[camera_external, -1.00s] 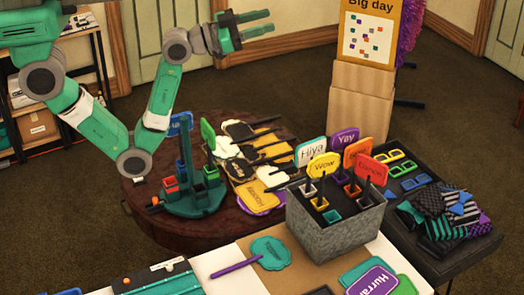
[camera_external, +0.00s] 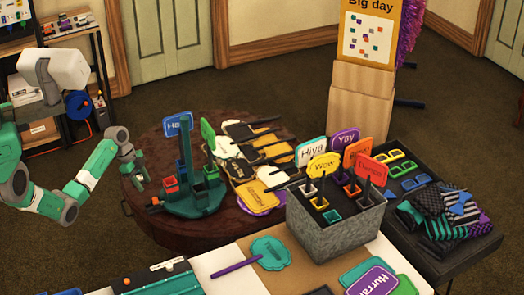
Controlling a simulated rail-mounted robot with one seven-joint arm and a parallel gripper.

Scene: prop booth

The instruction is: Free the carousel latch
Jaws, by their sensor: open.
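The carousel (camera_external: 190,205) is a dark green stand with a central post and several coloured cups. It sits on a round dark brown table (camera_external: 165,235). A blue sign (camera_external: 177,124) and a green sign (camera_external: 208,131) stand up from it. A small orange-tipped piece (camera_external: 155,201) sticks out at the carousel's left side; it may be the latch, but it is too small to tell its state. My gripper (camera_external: 140,183) is open, fingers pointing down, just left of the carousel and a little above and left of that piece. I cannot tell whether it touches anything.
Word signs and dark paddles lie right of the carousel on the round table. A grey bin (camera_external: 335,225) of upright signs stands further right. A front table (camera_external: 225,262) holds a purple stick (camera_external: 235,265). A black side table holds glasses and bow ties.

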